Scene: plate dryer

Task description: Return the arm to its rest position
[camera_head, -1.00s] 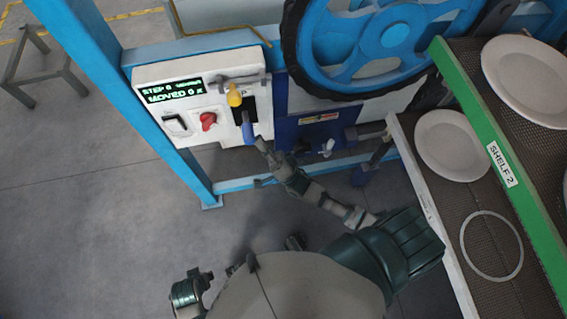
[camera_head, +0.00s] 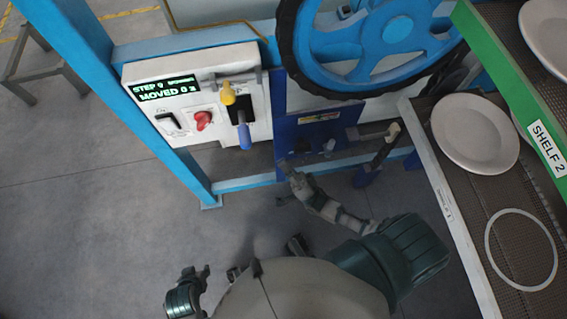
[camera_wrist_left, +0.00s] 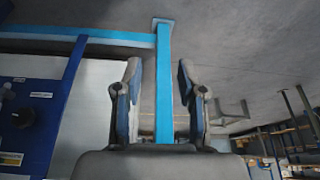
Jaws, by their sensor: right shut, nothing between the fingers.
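My right gripper (camera_head: 285,170) is shut and empty. It is in front of the dark blue panel, below and to the right of the blue-handled lever (camera_head: 245,135), and apart from it. My right arm runs back from it to the dark green shoulder at the lower right. My left gripper (camera_wrist_left: 158,78) is open in the left wrist view, with its two fingers apart and nothing between them. In the head view my left arm is at the bottom left, low over the floor; its fingers are hard to make out there.
A white control box (camera_head: 190,105) carries a display, a red knob (camera_head: 203,119) and a yellow handle (camera_head: 228,93). A blue wheel (camera_head: 385,35) stands behind. At the right, a rack holds white plates (camera_head: 475,133) and a ring (camera_head: 521,250). Open floor (camera_head: 90,230) lies at the left.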

